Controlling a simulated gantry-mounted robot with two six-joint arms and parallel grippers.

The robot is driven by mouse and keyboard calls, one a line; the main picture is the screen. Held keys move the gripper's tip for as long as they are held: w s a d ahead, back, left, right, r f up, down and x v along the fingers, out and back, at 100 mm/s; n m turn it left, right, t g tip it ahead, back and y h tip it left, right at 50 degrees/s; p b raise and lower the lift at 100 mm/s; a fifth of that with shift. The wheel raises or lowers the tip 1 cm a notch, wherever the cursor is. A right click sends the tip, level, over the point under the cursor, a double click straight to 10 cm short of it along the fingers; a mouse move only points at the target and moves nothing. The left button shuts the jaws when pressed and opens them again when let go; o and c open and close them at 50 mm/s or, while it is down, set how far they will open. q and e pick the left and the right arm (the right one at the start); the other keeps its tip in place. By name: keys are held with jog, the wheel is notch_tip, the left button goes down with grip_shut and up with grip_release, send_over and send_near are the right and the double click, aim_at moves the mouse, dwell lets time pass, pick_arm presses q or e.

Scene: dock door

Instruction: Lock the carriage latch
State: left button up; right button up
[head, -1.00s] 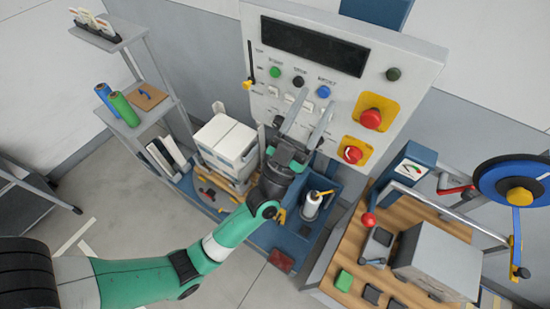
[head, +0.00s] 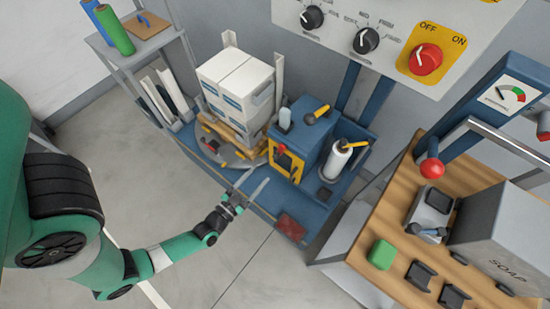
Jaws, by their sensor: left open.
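The blue carriage box (head: 318,136) stands on the blue base of the wrapping machine. A lever with a yellow grip (head: 321,111) is on its top, and a yellow-framed opening (head: 288,163) with a small red-orange part is on its front. I cannot tell which of these is the latch. A white film roll (head: 340,160) with another yellow-tipped handle (head: 355,145) stands to its right. My left gripper (head: 258,178) is open and empty, in front of the base and left of and below the yellow frame in the picture. My right gripper is not in view.
Stacked white boxes (head: 238,82) on a wooden pallet stand left of the carriage. The control panel (head: 395,22) with a red knob (head: 426,60) hangs above. A wooden bench (head: 395,225) is at the right. The floor at the front is clear.

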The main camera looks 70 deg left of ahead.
aim_at(274, 158)
pick_arm(q)
jog(key=b+x, duration=0.2)
jog(key=x, duration=0.8)
jog(key=shift+w+a, duration=0.1)
jog(key=shift+a, duration=0.05)
jog(key=shift+c, duration=0.3)
grip_shut()
